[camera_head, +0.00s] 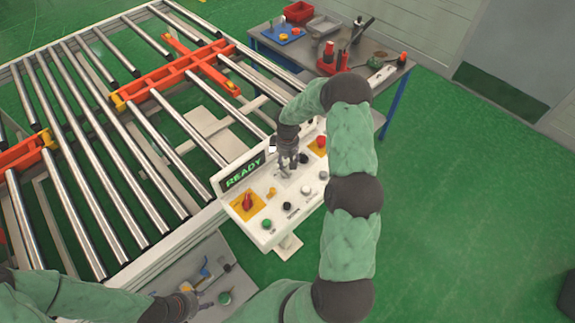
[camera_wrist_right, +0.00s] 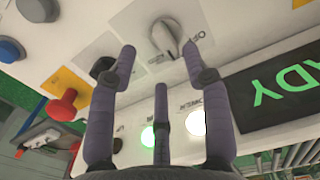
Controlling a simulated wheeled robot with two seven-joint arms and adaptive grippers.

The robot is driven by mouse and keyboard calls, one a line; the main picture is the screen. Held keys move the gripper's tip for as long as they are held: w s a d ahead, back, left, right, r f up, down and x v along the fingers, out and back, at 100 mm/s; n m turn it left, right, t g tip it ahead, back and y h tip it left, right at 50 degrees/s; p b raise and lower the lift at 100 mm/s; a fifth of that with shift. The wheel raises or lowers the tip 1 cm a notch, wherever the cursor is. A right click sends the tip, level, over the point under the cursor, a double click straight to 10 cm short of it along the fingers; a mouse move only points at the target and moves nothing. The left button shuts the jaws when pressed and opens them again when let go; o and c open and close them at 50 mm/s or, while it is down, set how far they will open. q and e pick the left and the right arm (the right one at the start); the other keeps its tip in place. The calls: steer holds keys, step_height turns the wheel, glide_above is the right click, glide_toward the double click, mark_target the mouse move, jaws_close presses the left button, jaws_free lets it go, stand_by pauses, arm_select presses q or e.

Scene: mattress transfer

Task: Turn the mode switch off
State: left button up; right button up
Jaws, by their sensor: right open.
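The grey mode switch (camera_wrist_right: 165,38) is a rotary knob on a pale plate in the right wrist view. Lettering that looks like OFF is printed beside it. My right gripper (camera_wrist_right: 160,62) is open, and its fingertips are spread on either side of the knob with nothing held. I cannot tell whether they touch it. In the head view my right gripper (camera_head: 285,170) is over the white control panel (camera_head: 268,232) and hides the switch. My left gripper (camera_head: 188,297) is low at the left, above a grey surface with small tools; its fingers are unclear.
The READY display (camera_head: 244,172) stands at the panel's back left. A red knob (camera_head: 248,201) and a red button (camera_head: 320,142) sit on yellow plates. Several small buttons line the front. A roller conveyor (camera_head: 110,130) is at left, a tool table (camera_head: 345,78) behind.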

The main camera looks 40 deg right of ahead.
mark_target(287, 169)
steer(key=f, duration=0.2)
steer(key=shift+s+a+f, duration=0.25)
steer(key=shift+f, duration=0.1)
steer(key=shift+w+d+f, duration=0.1)
steer(key=shift+w+f, duration=0.05)
steer(key=shift+f, duration=0.3)
steer(key=shift+r, duration=0.1)
steer(key=shift+c, duration=0.3)
jaws_close()
